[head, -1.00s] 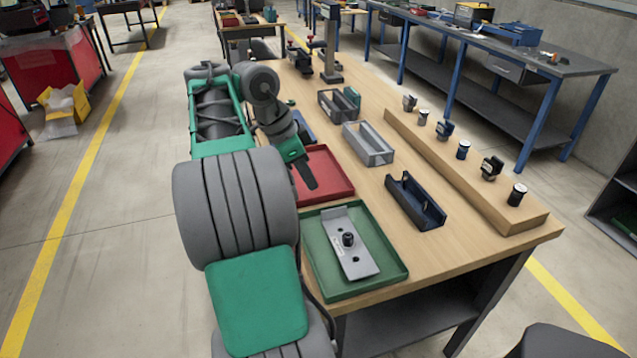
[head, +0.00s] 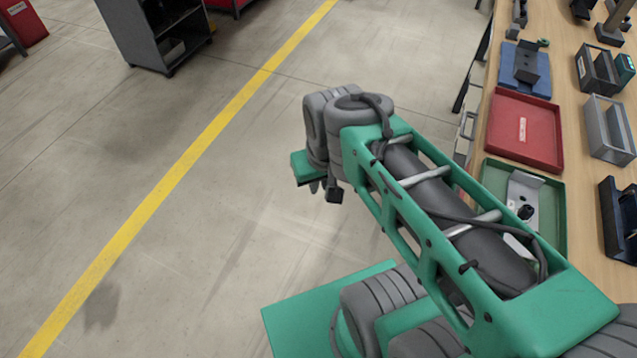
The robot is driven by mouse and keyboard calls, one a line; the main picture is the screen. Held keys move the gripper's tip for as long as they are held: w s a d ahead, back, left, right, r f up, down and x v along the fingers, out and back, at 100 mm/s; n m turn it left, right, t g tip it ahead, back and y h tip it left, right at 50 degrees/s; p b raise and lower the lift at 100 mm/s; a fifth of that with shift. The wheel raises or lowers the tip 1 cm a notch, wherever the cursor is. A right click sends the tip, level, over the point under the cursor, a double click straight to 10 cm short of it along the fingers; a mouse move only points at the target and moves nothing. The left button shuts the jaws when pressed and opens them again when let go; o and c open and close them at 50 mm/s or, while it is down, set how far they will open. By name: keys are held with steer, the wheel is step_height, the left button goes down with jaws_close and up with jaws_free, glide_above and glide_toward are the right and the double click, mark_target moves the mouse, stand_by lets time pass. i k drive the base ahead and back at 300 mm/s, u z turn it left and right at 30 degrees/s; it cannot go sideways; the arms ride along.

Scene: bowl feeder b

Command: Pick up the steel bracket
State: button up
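The steel bracket (head: 521,192) is a light grey metal plate with a raised end and a dark knob on it. It lies in the green tray (head: 495,173) at the right of the head view. My arm's green link hides part of the bracket and the tray's near side. My gripper (head: 322,188) hangs at the folded end of my arm, above the bare floor left of the table. It is well apart from the bracket. Its fingers are small and mostly hidden, so their opening cannot be told.
Behind the green tray are a red tray (head: 523,133) and a blue tray (head: 511,77) with a dark part. Grey bins (head: 607,143) and a dark blue holder (head: 610,218) stand to the right. Open floor lies left; a grey cabinet (head: 160,35) stands far back.

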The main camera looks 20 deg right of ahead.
mark_target(522, 72)
steer(key=u, duration=0.05)
steer(key=k, duration=0.5)
steer(key=u, duration=1.7)
steer(key=i, duration=0.75)
steer(key=z, duration=3.65)
steer(key=i, duration=0.5)
steer(key=z, duration=0.1)
